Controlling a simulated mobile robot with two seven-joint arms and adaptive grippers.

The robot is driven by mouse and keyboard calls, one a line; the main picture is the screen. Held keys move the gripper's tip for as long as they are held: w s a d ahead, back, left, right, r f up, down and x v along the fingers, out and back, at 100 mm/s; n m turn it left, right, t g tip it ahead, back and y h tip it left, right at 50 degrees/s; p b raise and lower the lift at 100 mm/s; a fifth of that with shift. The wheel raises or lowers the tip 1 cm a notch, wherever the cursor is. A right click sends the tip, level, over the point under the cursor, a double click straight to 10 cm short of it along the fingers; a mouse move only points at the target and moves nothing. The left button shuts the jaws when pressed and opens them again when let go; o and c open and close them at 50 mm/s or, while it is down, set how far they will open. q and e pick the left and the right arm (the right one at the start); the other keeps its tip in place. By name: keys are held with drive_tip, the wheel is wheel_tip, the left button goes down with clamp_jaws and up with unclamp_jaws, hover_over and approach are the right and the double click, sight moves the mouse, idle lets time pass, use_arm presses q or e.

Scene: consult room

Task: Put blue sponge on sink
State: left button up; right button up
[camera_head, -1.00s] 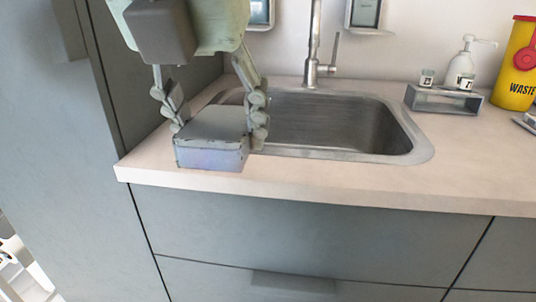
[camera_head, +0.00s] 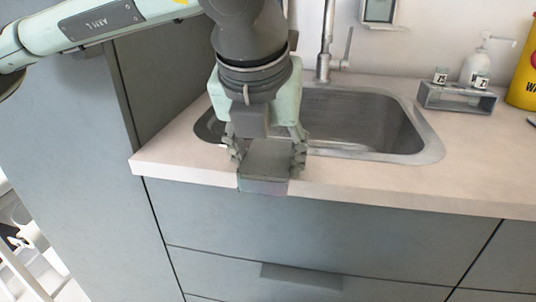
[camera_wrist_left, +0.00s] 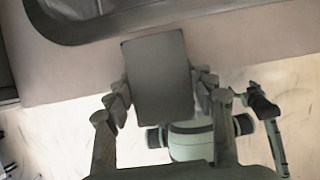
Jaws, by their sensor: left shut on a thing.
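My left gripper (camera_head: 266,155) comes down from above at the front left of the sink. It is shut on the sponge (camera_head: 264,172), a grey block with a faint bluish front face, held at the counter's front edge. In the left wrist view the sponge (camera_wrist_left: 160,75) sits between the two fingers, its far end near the sink rim. I cannot tell whether it touches the counter. The steel sink (camera_head: 428,150) is set into the pale counter, behind and to the right of the gripper; the arm hides part of its left side. My right gripper does not show in the head view.
A tap (camera_head: 326,55) stands behind the sink. A small rack (camera_head: 455,100) with bottles and a yellow waste bin (camera_head: 524,75) stand at the right. A tall grey cabinet (camera_head: 70,130) bounds the left. The counter right of the sink is clear in front.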

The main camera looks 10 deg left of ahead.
use_arm(q)
drive_tip(key=shift+f, duration=0.1)
drive_tip(key=o, duration=1)
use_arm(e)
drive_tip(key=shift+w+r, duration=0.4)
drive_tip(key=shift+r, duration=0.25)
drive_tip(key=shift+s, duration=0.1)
use_arm(q)
drive_tip(key=shift+v, duration=6.15)
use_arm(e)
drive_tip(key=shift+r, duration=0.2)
